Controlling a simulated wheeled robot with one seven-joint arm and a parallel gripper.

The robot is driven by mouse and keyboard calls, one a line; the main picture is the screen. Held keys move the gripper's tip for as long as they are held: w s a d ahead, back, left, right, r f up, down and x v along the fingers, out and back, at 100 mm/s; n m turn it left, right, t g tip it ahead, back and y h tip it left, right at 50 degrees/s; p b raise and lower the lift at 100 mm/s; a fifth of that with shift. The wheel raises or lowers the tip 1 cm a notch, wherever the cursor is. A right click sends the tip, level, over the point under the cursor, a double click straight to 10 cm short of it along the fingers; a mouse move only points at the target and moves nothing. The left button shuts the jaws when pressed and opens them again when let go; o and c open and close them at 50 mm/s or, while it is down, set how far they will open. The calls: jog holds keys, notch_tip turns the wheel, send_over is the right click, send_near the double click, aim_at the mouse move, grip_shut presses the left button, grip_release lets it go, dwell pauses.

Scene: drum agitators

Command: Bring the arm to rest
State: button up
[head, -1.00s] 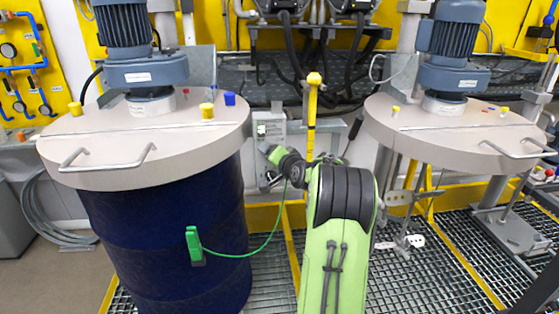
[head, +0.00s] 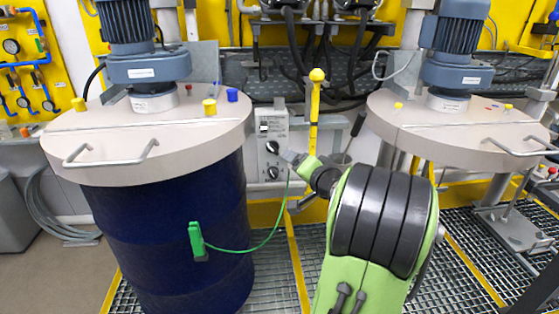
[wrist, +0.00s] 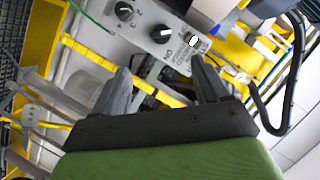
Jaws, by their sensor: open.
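My gripper (wrist: 163,88) shows in the wrist view with its two dark fingers apart and nothing between them. Beyond the fingers is a grey control box (wrist: 165,32) with black knobs and a switch. In the head view my green and black arm rises from the bottom, right of centre. Its far end reaches up and left toward the control box (head: 272,150), and the wrist lies just right of the box. The gripper fingers are too small to make out there. I cannot tell the exact gap to the box.
A blue drum (head: 170,240) under a grey lid (head: 150,130) stands at the left, with a green clamp (head: 197,241) and green cable on it. A second lid (head: 460,125) with a motor is at the right. A yellow post (head: 314,110) stands behind my wrist. Floor grating lies below.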

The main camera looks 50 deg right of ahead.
jog(key=a+r+n+g+y+p, duration=0.1)
jog(key=a+n+y+p, duration=0.15)
jog(key=a, duration=0.55)
jog(key=w+a+r+n+g+y+p, duration=0.15)
jog(key=a+n, duration=0.25)
jog(key=a, duration=0.4)
jog(key=a+r+n+g+y+p, duration=0.1)
jog(key=a+r+n+p, duration=0.15)
jog(key=a, duration=0.65)
jog(key=s+a+n+g+p, duration=0.1)
jog(key=s+a+n+g, duration=0.1)
jog(key=s+a, duration=0.3)
jog(key=s+a+n+g+p, duration=0.2)
jog(key=s+a, duration=0.3)
jog(key=s, duration=0.7)
jog(key=shift+s+n+g+y, duration=0.3)
jog(key=shift+n+g+y, duration=0.1)
jog(key=shift+n, duration=0.5)
jog(key=shift+a, duration=0.1)
